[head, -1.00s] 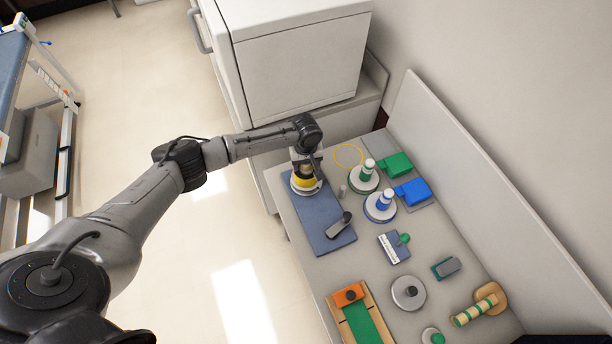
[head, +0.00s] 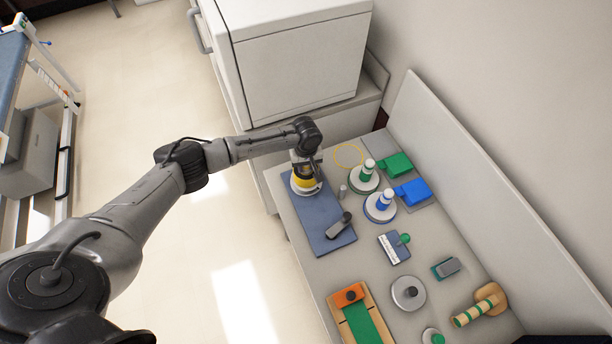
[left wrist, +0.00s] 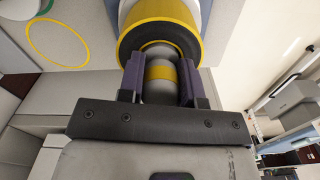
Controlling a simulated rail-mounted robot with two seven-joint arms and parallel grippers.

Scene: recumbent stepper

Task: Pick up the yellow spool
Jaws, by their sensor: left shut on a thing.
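The yellow spool (head: 305,183) sits at the far end of the blue mat (head: 322,222), partly hidden under my left gripper (head: 304,168). In the left wrist view the spool (left wrist: 160,32) shows a yellow-rimmed dark flange and a grey stem with a yellow band. The two purple-grey fingers of my left gripper (left wrist: 160,85) are shut on the stem, one on each side. Whether the spool touches the mat cannot be told. My right gripper is not in view.
A yellow ring outline (head: 348,156) marks the tabletop. Green (head: 364,178) and blue (head: 381,206) spools stand to the right. A small grey cylinder (head: 342,191) and a dark-knobbed grey tool (head: 339,225) are close by. A white cabinet (head: 300,65) stands behind.

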